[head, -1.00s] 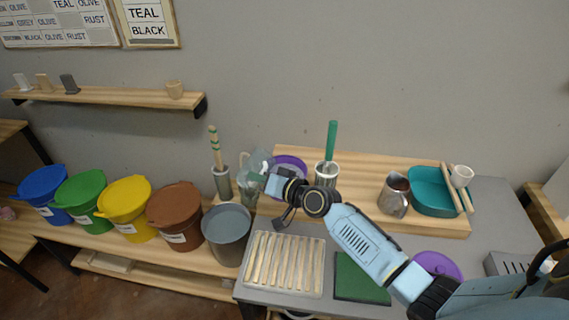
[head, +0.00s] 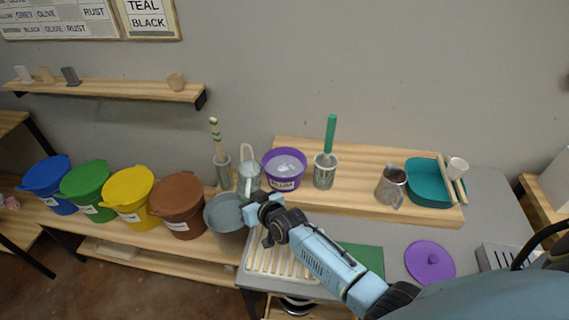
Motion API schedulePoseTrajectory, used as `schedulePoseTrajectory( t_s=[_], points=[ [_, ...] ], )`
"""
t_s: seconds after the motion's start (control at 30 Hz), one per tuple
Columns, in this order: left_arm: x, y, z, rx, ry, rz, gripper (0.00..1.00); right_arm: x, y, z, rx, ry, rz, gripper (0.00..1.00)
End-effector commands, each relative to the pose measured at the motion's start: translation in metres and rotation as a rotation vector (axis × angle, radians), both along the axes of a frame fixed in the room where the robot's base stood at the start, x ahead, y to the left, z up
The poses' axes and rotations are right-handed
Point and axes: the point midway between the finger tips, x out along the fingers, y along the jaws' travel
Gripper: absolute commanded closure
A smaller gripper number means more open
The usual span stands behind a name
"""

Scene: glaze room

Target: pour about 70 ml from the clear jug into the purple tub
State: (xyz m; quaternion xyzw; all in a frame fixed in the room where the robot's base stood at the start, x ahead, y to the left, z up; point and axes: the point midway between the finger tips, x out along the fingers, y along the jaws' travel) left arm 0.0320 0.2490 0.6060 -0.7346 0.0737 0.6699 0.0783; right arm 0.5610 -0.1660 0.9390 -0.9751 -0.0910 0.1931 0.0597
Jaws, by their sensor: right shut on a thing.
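The purple tub (head: 284,170) stands upright on the wooden board, with pale content visible inside and a label on its front. A clear, see-through jug shape (head: 249,178) shows left of the tub and looks roughly upright. My right gripper (head: 251,203) is shut just in front of and below it, apparently on the clear jug; the contact is hidden by the gripper. No stream shows between jug and tub. My left gripper is not in view.
A green-handled tool stands in a container (head: 325,172) right of the tub. A metal pitcher (head: 391,186) and teal basin (head: 428,182) are farther right. A grey bucket (head: 225,214) stands left of the gripper; a purple lid (head: 430,262) lies at front right.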

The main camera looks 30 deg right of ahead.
Motion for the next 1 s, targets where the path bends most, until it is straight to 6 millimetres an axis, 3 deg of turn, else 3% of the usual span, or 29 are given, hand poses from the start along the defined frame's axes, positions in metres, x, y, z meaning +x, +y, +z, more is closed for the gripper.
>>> schedulePoseTrajectory(
  t_s=[0.4,1.0],
  points=[
    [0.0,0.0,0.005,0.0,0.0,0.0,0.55,0.0,0.009,-0.011,-0.16,-0.014,-0.004,1.0],
    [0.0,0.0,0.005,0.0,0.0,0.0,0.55,0.0,0.009,-0.011,-0.175,-0.016,-0.004,1.0]
  ],
)
